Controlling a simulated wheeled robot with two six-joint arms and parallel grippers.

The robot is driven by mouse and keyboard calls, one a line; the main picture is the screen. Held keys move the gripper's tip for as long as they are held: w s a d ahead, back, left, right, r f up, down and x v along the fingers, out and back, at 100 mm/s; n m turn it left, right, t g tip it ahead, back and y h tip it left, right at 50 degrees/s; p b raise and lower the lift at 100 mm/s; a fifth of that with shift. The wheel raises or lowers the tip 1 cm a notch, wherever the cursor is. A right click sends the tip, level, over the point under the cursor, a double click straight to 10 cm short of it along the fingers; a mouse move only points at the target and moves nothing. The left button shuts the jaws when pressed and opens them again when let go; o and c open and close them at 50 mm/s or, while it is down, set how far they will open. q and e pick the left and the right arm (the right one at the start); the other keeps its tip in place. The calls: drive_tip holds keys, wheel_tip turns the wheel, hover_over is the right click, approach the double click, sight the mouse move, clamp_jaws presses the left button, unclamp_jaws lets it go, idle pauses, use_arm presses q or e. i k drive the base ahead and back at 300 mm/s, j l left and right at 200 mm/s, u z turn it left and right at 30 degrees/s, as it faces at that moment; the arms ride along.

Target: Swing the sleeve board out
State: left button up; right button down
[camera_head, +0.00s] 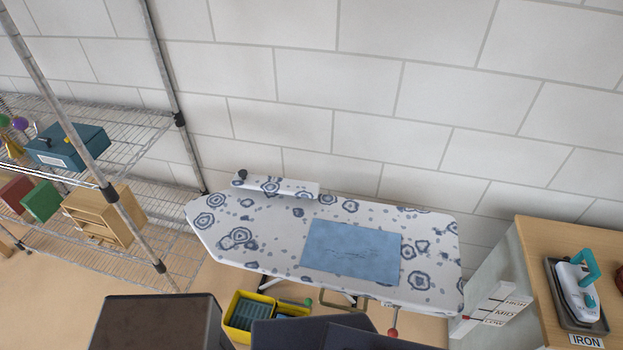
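The sleeve board (288,188) is a small narrow board with a blue-and-white patterned cover. It lies along the back edge of the ironing board (222,228), toward its left part, close to the wall. A dark knob (242,174) shows at its left end. The ironing board has the same pattern, and a blue cloth (350,252) lies flat on it. How the sleeve board is joined to the ironing board is hidden. Neither of my grippers shows in the head view.
A wire shelf (165,255) with boxes stands at left. At right, a wooden-topped cabinet (560,235) holds an iron (577,290) on a tray. A yellow bin (240,315) and a red knob (392,333) are at the board's front. A block wall (330,100) stands behind.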

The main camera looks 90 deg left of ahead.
sight(243, 179)
drive_tip(key=k+u, duration=0.15)
drive_tip(key=k, duration=0.5)
drive_tip(key=u, duration=3.2)
drive_tip(key=k+l, duration=0.2)
drive_tip(key=l, duration=0.15)
drive_tip(key=k+l, duration=0.15)
drive_tip(key=l, duration=0.2)
drive_tip(key=k+l, duration=0.2)
drive_tip(key=l, duration=0.15)
drive_tip(key=k+l, duration=0.2)
drive_tip(key=l, duration=0.15)
drive_tip(key=i+u, duration=0.05)
